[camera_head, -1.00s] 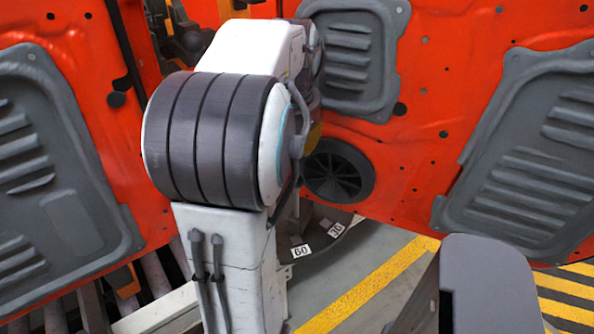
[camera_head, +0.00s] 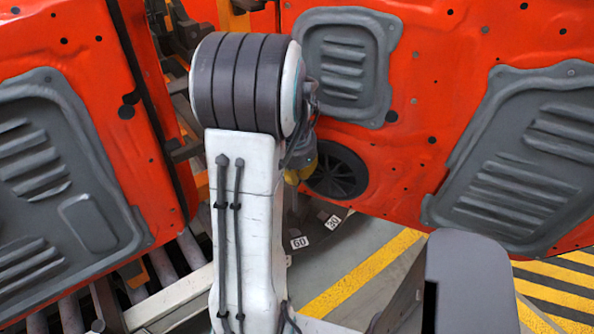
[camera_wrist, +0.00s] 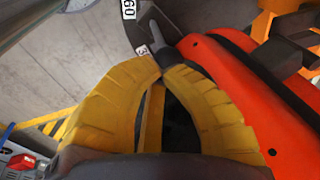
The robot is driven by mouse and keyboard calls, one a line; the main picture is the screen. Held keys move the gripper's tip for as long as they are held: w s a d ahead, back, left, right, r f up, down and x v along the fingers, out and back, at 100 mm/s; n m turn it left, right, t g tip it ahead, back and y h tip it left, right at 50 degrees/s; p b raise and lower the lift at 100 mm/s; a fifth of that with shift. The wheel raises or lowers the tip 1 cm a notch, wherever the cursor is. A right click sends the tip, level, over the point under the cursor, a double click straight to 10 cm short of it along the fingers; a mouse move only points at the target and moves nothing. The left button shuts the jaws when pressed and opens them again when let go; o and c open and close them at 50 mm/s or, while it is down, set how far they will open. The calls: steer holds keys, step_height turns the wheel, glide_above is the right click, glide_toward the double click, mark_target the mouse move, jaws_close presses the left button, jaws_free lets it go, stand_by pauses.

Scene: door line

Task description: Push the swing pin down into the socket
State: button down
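My gripper (camera_wrist: 162,68) shows in the wrist view as two curved yellow fingers, their tips drawn together. A grey rod, which looks like the swing pin (camera_wrist: 158,40), shows just past the fingertips, over a dark plate with white number labels. I cannot tell whether the fingertips touch it. No socket can be made out. In the head view a little of my yellow gripper (camera_head: 302,172) shows behind my white arm; its tips and the pin are hidden there.
Orange-red door panels (camera_head: 410,165) with grey inserts stand left and right. A dark curved plate (camera_head: 330,240) with number labels lies low between them. A red panel edge (camera_wrist: 235,85) is close on the right of my gripper. Yellow-striped floor (camera_head: 365,275) is open at right.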

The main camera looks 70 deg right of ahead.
mark_target(297, 187)
stand_by(0.4)
step_height(297, 187, down, 5)
steer(key=b, duration=0.6)
steer(key=shift+f+b, duration=0.1)
steer(key=shift+b, duration=0.2)
steer(key=shift+r+p, duration=0.65)
steer(key=shift+r, duration=0.05)
step_height(297, 187, up, 13)
steer(key=a+p, duration=0.2)
steer(key=shift+a+f, duration=0.15)
steer(key=shift+a, duration=0.2)
steer(key=shift+s, duration=0.1)
